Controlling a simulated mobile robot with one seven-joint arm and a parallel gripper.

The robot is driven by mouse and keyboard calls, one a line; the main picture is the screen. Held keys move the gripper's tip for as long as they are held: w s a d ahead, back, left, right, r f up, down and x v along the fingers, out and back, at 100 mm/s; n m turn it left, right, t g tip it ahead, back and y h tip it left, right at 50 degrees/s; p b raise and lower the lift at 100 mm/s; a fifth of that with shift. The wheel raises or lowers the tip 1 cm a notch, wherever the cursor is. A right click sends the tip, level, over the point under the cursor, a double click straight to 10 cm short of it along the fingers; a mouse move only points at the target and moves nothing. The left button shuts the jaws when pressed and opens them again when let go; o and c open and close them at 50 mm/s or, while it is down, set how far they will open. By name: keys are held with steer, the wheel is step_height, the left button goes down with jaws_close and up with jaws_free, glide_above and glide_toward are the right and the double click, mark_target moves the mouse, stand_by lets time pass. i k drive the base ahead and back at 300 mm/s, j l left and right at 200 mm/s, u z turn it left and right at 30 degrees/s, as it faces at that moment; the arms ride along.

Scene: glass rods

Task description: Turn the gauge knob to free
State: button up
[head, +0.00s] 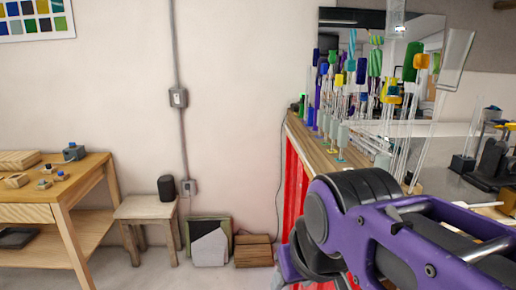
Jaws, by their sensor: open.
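No gauge with a readable "free" mark can be made out. Small blocks with knob-like tops sit on the wooden table (90,172) at the left. One is a dark grey block with a blue top (73,153) near the back edge. Another is a small wooden block with a dark blue top (44,184) near the front edge. I cannot tell whether any of these is the gauge knob. My purple and dark grey arm (400,235) fills the lower right. The jaws of my gripper do not show, and the arm is well apart from the table.
A wooden stool (147,208) with a dark cylinder (166,188) stands right of the table. A red-sided bench (297,175) crowded with glass rods (340,110) stands at right, behind my arm.

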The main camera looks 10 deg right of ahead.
mark_target(412, 177)
steer(key=l, duration=1.75)
